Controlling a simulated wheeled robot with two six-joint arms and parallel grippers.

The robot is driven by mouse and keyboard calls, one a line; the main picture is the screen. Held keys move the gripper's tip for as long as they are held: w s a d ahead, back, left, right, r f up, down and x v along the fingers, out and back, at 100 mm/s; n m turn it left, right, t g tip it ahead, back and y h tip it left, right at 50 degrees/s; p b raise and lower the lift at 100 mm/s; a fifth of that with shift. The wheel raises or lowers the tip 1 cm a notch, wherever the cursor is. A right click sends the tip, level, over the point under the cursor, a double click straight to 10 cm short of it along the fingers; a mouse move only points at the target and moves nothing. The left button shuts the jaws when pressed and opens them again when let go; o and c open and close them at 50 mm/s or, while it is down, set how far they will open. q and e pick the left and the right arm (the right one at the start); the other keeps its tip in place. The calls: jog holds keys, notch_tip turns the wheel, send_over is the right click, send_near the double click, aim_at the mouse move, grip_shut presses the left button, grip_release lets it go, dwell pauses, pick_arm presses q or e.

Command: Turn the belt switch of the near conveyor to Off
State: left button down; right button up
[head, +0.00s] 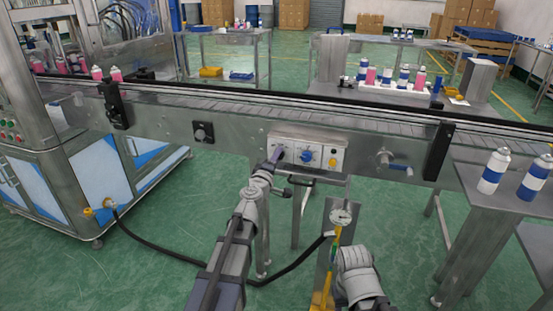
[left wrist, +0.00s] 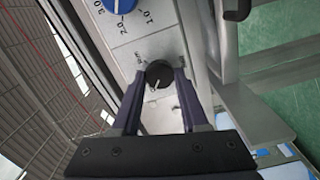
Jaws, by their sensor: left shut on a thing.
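The control panel (head: 306,150) is a pale box on the front of the near conveyor (head: 230,120). The belt switch (left wrist: 158,75) is a round black knob with a white pointer mark in the left wrist view. My left gripper (head: 274,155) is at the left end of the panel; its two fingers, seen in the left wrist view (left wrist: 160,88), are shut on the knob from both sides. Small lettering beside the knob is too small to read surely. In the head view the fingers hide the knob. Only a grey part of my right arm shows at the bottom; its gripper does not.
A blue dial (head: 307,155) sits on the panel right of the switch, with a yellow button (head: 333,162) beyond it. A crank with a blue handle (head: 398,167) is farther right. A gauge (head: 341,215) on a stand and a black hose (head: 170,250) are below.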

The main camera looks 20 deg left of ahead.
dwell(0.4)
pick_arm(q)
jog(key=shift+c, duration=2.1)
grip_release()
jog(key=s, duration=0.7)
jog(key=shift+s+a, duration=0.15)
jog(key=shift+s, duration=0.25)
